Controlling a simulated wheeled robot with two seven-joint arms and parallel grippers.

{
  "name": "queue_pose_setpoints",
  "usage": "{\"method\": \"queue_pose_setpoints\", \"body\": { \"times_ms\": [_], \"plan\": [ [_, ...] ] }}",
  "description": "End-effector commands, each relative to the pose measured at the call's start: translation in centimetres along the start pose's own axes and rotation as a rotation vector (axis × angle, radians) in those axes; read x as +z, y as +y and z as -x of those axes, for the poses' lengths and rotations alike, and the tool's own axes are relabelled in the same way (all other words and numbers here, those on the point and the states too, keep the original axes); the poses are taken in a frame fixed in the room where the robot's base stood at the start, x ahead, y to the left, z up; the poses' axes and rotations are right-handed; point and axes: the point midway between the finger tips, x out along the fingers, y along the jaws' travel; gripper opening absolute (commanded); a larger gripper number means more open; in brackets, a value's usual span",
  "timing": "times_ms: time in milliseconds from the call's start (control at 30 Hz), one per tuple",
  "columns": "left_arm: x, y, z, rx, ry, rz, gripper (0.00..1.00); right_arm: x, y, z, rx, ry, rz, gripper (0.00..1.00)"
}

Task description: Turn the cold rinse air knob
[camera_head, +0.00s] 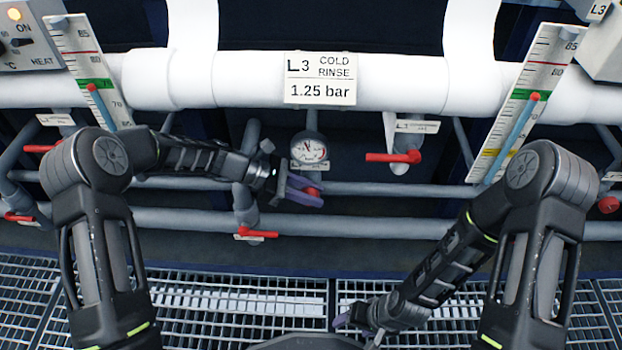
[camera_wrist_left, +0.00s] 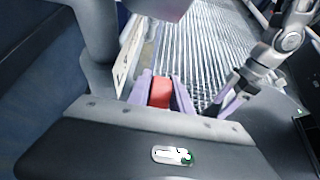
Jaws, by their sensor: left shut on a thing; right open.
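The red air knob (camera_head: 310,191) sits below the round pressure gauge (camera_head: 312,149), under the "L3 COLD RINSE 1.25 bar" sign (camera_head: 320,79). My left gripper (camera_head: 306,193) reaches in from the left and is shut on the knob, its purple fingers on either side. In the left wrist view the red knob (camera_wrist_left: 161,92) shows between the two fingers (camera_wrist_left: 160,94). The fingers hide part of the knob, so its turn angle cannot be told. My right gripper (camera_head: 356,322) is open and empty, low over the floor grating.
A red lever valve (camera_head: 393,157) is right of the gauge, and another red lever (camera_head: 258,233) is below my left gripper. Grey pipes (camera_head: 370,190) run across behind. Two slanted scales (camera_head: 523,103) flank the white pipe. The grating (camera_head: 240,300) is clear.

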Motion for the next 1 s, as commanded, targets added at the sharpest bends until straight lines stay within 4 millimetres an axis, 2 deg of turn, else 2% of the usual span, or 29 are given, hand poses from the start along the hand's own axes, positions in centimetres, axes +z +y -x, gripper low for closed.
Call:
{"method": "queue_pose_setpoints", "body": {
  "times_ms": [33, 200, 667, 700, 800, 1000],
  "plan": [
    [0.6, 0.0, 0.3, -0.002, 0.027, 0.000, 0.00, 0.1, -0.5, 1.2, -0.001, -0.004, 0.001, 0.63],
    [0.2, 0.0, 0.1, -0.001, 0.090, 0.000, 0.00, 0.5, -1.2, 2.1, -0.006, -0.014, 0.007, 0.63],
    [-0.1, 0.0, -0.1, 0.001, 0.114, 0.002, 0.00, 0.7, -1.4, 2.3, -0.008, -0.018, 0.010, 0.63],
    [-0.1, 0.0, -0.1, 0.001, 0.114, 0.002, 0.26, 0.7, -1.4, 2.3, -0.008, -0.018, 0.010, 0.63],
    [-0.1, 0.0, -0.1, 0.001, 0.114, 0.002, 0.34, 0.7, -1.4, 2.3, -0.008, -0.018, 0.010, 0.63],
    [0.0, 0.0, -0.1, 0.000, 0.114, 0.001, 0.35, 0.7, -1.4, 2.3, -0.008, -0.018, 0.009, 0.63]
  ]
}}
